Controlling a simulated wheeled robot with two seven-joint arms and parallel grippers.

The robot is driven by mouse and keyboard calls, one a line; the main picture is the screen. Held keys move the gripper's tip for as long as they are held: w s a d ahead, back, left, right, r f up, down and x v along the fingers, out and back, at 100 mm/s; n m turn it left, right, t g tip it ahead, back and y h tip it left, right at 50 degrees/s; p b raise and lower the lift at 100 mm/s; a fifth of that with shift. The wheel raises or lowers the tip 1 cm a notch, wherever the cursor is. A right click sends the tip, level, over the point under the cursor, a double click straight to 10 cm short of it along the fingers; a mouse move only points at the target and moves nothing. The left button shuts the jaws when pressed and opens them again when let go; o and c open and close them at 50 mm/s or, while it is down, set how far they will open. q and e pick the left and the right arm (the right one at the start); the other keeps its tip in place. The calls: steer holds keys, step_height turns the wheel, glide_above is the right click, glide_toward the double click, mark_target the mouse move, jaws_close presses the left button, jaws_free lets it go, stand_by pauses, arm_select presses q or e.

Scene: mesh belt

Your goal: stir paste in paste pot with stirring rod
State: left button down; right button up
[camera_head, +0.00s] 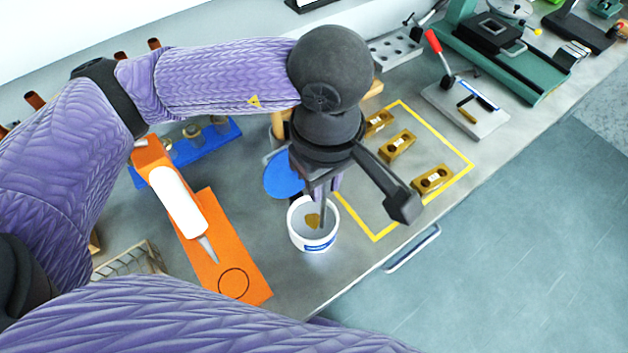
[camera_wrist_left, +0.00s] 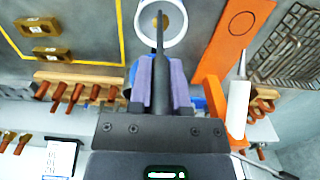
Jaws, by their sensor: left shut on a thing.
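The white paste pot (camera_head: 302,238) stands on the grey bench near its front edge, with tan paste (camera_head: 312,220) inside. My left gripper (camera_head: 328,180) is above the pot, pointing down. In the left wrist view the purple-padded fingers of my left gripper (camera_wrist_left: 160,82) are shut on the dark stirring rod (camera_wrist_left: 160,45). The rod's tip reaches over or into the pot (camera_wrist_left: 172,42); how deep it goes I cannot tell. The rod also shows in the head view (camera_head: 323,212), upright at the pot's mouth. My right gripper is not in view.
An orange mat (camera_head: 245,268) with a white cartridge (camera_head: 178,202) lies left of the pot. A blue disc (camera_head: 284,176) is close behind it. Brass blocks (camera_head: 397,145) sit inside a yellow outline to the right. A wire basket (camera_head: 128,262) is at the left.

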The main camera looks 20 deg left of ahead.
arm_select(q)
steer(key=a+b, duration=0.1)
steer(key=a, duration=0.1)
steer(key=a+b, duration=0.1)
steer(key=b, duration=0.1)
steer(key=shift+w+a, duration=0.2)
steer(key=shift+a, duration=0.15)
stand_by(0.7)
